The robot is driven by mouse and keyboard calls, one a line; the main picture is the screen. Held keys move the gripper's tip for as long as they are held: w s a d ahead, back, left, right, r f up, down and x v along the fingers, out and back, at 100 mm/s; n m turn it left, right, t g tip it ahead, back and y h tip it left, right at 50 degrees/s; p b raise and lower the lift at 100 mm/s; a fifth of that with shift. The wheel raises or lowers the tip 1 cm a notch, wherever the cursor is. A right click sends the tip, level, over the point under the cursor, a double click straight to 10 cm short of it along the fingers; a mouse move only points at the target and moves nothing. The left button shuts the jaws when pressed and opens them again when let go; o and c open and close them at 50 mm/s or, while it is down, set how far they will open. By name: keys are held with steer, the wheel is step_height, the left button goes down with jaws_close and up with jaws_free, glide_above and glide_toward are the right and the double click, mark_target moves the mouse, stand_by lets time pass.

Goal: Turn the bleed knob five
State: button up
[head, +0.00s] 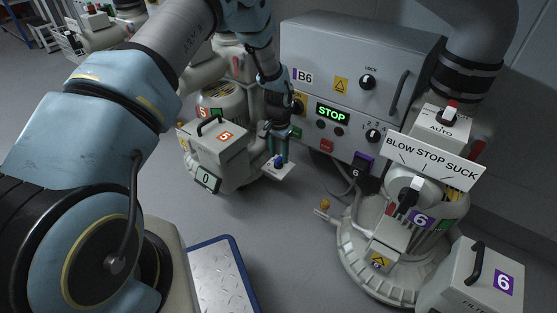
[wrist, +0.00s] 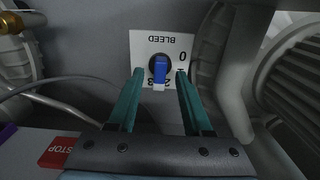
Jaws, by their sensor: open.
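The bleed knob (wrist: 160,69) is a blue bar on a dark round base, in the middle of the wrist view. It sits on a white plate (wrist: 143,43) marked BLEED with digits around the knob, seen upside down. My gripper (wrist: 159,75) is open, with one teal finger on each side of the knob and a gap to each. In the head view my gripper (head: 279,156) points down at the blue knob on the white plate (head: 279,172) beside blower 5 (head: 218,152). Whether the fingers touch the plate cannot be told.
The B6 control box (head: 350,85) with a lit STOP display stands behind. Blower 6 (head: 385,265) with its BLOW STOP SUCK sign (head: 432,161) stands at right. A red STOP label (wrist: 58,152) and a cable lie left in the wrist view. Floor between the blowers is clear.

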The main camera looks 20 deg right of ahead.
steer(key=shift+f, duration=0.7)
steer(key=shift+c, duration=0.4)
jaws_close()
